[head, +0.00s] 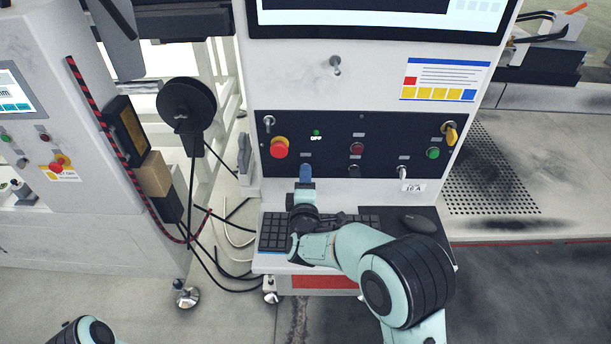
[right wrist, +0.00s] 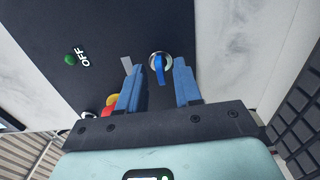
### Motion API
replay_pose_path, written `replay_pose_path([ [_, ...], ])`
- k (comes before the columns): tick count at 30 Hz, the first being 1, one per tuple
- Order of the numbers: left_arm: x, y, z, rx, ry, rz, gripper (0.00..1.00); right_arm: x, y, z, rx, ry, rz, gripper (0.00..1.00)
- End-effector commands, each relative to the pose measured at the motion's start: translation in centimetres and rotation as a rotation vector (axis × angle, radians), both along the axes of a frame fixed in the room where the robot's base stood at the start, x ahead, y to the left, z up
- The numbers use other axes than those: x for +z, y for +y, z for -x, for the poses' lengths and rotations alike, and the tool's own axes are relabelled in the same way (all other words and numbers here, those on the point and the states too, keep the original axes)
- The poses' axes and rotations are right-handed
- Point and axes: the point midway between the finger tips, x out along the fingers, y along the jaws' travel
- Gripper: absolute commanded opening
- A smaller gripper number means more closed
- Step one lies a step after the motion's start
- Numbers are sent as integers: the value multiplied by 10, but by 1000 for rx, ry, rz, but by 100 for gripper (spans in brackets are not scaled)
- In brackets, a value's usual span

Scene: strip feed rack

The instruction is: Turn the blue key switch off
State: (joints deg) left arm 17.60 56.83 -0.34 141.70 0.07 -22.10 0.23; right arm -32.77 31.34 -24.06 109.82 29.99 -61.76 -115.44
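The blue key switch (right wrist: 159,66) shows in the right wrist view, a blue handle on a round silver collar on the dark panel. Its handle points down toward my gripper in that view. My right gripper (right wrist: 157,72) is open, with one blue finger on each side of the switch and visible gaps between. In the head view my right gripper (head: 305,170) is at the lower left of the panel and hides the switch. A green lamp (right wrist: 70,60) beside the word OFF shows on the panel. My left gripper is out of view.
The dark control panel (head: 330,165) carries a red emergency stop (head: 279,148), a red button (head: 357,148), a green button (head: 433,153) and a yellow key switch (head: 450,132). A keyboard (head: 272,232) and a mouse (head: 418,223) lie on the shelf below.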

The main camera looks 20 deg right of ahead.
Motion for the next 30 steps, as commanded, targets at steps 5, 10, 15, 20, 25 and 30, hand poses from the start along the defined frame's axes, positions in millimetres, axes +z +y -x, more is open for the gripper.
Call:
replay_pose_path([
  [5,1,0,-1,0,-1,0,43,0,-2,-6,0,1,0,34],
  [10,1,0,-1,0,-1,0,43,-1,-2,-6,0,1,0,34],
  [15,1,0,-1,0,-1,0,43,0,-2,-6,0,1,0,0],
  [20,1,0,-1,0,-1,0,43,0,-2,-6,0,0,-1,0],
  [25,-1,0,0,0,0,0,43,0,-2,-6,0,-5,-17,0],
  [30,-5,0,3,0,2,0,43,-1,-2,-6,0,-23,-76,0],
])
